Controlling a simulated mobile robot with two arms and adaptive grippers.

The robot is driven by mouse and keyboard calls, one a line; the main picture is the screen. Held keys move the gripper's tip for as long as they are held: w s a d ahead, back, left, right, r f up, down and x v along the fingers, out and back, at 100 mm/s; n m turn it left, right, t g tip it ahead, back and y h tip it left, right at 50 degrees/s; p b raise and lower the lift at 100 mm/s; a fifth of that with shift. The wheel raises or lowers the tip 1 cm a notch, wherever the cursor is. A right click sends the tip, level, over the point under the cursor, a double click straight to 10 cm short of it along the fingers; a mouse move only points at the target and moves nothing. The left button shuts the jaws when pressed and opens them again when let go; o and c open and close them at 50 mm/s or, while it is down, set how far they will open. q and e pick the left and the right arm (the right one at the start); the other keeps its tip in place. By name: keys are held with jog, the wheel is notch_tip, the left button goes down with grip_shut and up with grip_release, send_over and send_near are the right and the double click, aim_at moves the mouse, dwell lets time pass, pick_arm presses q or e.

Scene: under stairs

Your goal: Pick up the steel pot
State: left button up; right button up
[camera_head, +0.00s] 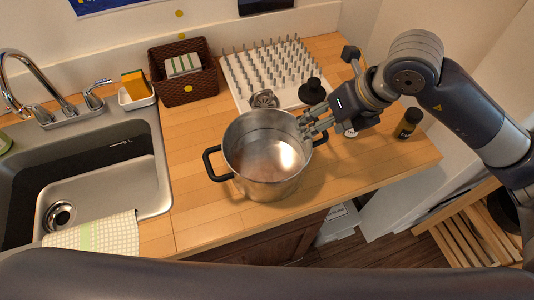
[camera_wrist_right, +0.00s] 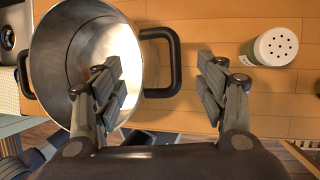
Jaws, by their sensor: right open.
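The steel pot (camera_head: 262,185) stands upright on the wooden counter, open at the top and empty, with a black handle on each side. My right gripper (camera_head: 308,122) reaches in from the right at the pot's right rim, by its right handle. In the right wrist view the pot (camera_wrist_right: 52,52) is at the left and its near handle (camera_wrist_right: 175,62) lies between the open fingers of the right gripper (camera_wrist_right: 160,88). One finger overlaps the pot's rim and the other is outside the handle. I cannot tell whether they touch. The left gripper does not show.
A sink (camera_head: 105,185) is at the left. A brown basket (camera_head: 186,92), a sponge holder (camera_head: 136,97) and a white peg rack (camera_head: 240,95) stand behind the pot. A shaker (camera_wrist_right: 276,46) and a dark bottle (camera_head: 408,122) are at the right.

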jog(key=p+x, duration=0.1)
jog(key=x, duration=0.3)
jog(key=shift+w+a, duration=0.1)
jog(key=shift+r, duration=0.1)
grip_shut()
